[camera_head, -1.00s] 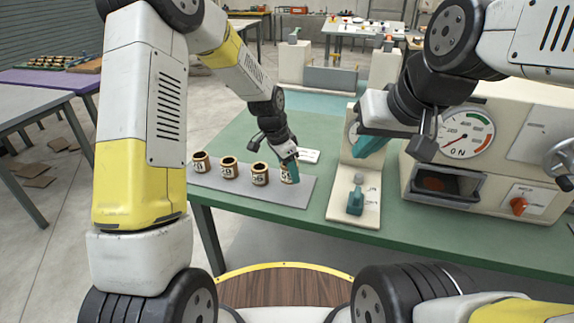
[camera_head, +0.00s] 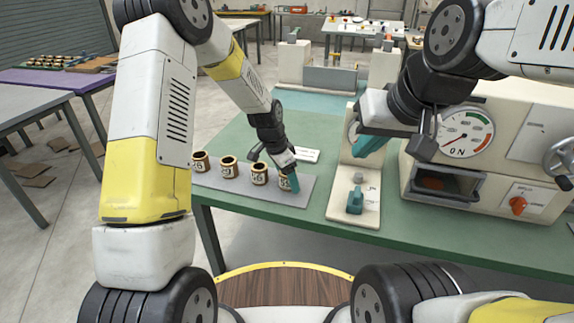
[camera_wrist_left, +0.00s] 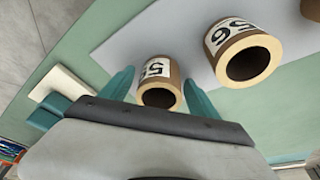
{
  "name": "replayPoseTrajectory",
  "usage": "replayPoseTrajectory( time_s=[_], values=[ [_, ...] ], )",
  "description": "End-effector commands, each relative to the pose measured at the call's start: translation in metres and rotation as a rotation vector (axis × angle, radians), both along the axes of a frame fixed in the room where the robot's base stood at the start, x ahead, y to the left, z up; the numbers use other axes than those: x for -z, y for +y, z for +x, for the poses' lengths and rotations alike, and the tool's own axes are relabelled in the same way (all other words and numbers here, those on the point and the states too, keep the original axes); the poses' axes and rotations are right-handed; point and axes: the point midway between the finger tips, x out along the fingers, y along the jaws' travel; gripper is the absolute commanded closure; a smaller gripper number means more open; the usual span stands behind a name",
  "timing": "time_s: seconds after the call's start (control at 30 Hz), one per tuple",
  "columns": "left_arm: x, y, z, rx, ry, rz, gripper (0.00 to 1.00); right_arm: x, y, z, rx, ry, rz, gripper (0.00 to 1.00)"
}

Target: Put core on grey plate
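Several brown cores with pale ends and number labels stand upright in a row on the light grey plate (camera_head: 309,190). The core (camera_head: 285,184) at the right end of the row is at my left gripper (camera_head: 291,180), which partly hides it. In the left wrist view this core (camera_wrist_left: 160,72) sits between the two teal fingers of the gripper (camera_wrist_left: 158,92), with a narrow gap on each side. A neighbouring core (camera_wrist_left: 230,38) stands beyond the right finger. My right gripper (camera_head: 370,146) hangs beside the machine, away from the cores; its opening is unclear.
The cream machine (camera_head: 480,150) with a dial and orange knob stands right of the plate. A cream base with a teal lever (camera_head: 355,201) lies between. A small white block (camera_head: 298,155) lies behind the row.

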Motion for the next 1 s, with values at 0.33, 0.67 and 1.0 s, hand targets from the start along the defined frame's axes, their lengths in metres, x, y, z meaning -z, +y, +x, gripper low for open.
replayPoseTrajectory(
  time_s=[0.33,0.67,1.0],
  values=[
    [-0.018,0.004,-0.001,-0.002,-0.004,-0.001,0.3,0.0,0.0,0.0,0.0,0.0,0.0,1.0],
    [-0.085,0.02,-0.009,-0.001,-0.004,-0.001,0.3,0.0,0.0,0.0,0.0,0.0,0.0,1.0],
    [-0.125,0.032,-0.017,-0.016,-0.007,0.001,0.3,0.0,0.0,0.0,0.0,0.0,0.0,1.0]
  ],
)
